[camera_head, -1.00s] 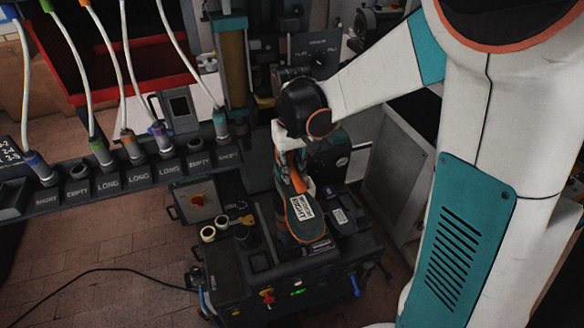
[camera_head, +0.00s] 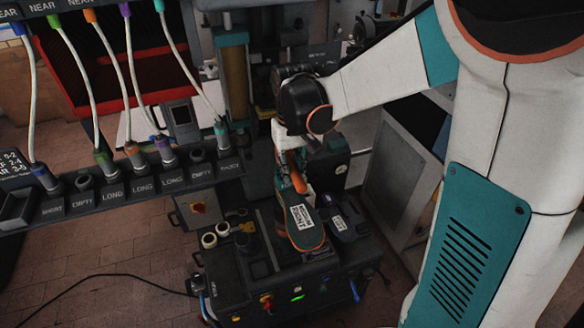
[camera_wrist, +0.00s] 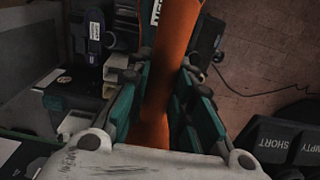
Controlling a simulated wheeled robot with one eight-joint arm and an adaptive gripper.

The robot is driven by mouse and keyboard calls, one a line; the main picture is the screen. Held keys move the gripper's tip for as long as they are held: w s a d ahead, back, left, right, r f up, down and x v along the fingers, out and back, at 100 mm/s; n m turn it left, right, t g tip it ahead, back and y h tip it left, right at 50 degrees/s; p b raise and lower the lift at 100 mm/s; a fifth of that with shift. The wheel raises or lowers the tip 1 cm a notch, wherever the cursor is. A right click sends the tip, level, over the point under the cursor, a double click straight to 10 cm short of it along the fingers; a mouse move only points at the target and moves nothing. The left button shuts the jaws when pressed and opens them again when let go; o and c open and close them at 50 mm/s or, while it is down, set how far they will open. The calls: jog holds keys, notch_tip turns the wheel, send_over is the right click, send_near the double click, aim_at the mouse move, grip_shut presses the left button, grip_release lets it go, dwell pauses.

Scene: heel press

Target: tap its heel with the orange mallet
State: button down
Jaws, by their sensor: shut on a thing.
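My gripper (camera_head: 288,165) is above the back of the machine in the head view. In the wrist view its teal-padded fingers (camera_wrist: 160,95) are closed on the orange mallet (camera_wrist: 172,50) by its long orange shaft. Part of the orange mallet also shows below my gripper in the head view (camera_head: 298,183). Its striking head cannot be made out. The heel end is partly hidden by my gripper and the mallet.
A dark machine (camera_head: 290,285) with knobs and a lit green display bears the sole. A grey labelled part (camera_head: 342,222) is beside it. A rack (camera_head: 115,193) with cabled plugs and labelled sockets stands left. A grey cabinet (camera_head: 400,185) stands right. Floor shows at lower left.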

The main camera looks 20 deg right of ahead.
notch_tip(320, 180, down, 5)
jog(key=b, duration=0.3)
jog(key=shift+r, duration=0.2)
jog(key=shift+r+p, duration=1.4)
jog(key=shift+r, duration=1.05)
jog(key=shift+r+p, duration=1.65)
jog(key=shift+r, duration=0.9)
